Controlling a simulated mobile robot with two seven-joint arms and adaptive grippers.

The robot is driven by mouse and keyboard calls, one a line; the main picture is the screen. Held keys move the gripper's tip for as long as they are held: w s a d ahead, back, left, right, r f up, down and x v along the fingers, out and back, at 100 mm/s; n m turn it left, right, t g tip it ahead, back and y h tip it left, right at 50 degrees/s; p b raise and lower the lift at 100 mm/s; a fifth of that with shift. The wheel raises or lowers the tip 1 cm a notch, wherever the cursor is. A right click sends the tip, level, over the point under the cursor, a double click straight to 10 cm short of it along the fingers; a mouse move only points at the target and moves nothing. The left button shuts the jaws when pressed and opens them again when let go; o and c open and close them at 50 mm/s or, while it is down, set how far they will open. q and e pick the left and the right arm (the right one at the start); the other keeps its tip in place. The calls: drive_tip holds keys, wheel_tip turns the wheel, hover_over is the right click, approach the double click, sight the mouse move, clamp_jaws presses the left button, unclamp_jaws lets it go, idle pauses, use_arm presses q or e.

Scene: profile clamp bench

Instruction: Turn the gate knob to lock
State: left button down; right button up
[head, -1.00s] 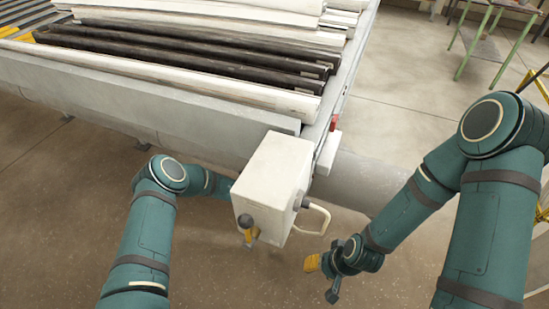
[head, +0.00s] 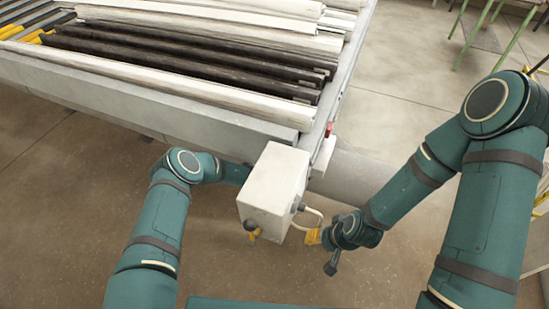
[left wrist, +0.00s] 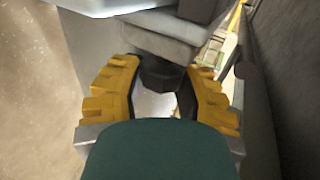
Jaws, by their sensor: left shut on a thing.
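A pale box-shaped housing (head: 272,185) hangs at the near corner of the bench. My right gripper (head: 318,246) is at the lower end of a pale loop handle (head: 320,214) on the box's right side; contact is unclear.
The bench (head: 200,110) carries several white and dark profiles. A small red part (head: 330,129) sits at its right end. A green-legged table (head: 500,35) stands at the far right. The floor (head: 415,120) beyond the bench's right end is clear.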

use_arm(q)
drive_tip(key=c, duration=0.6)
unclamp_jaws()
drive_tip(key=shift+o, duration=0.2)
drive_tip(key=shift+s+r, duration=0.1)
drive_tip(key=s+a, duration=0.4)
drive_tip(key=s, duration=0.8)
drive_tip(key=shift+s+r, duration=0.15)
drive_tip(key=shift+r, duration=0.05)
drive_tip(key=shift+o, duration=0.2)
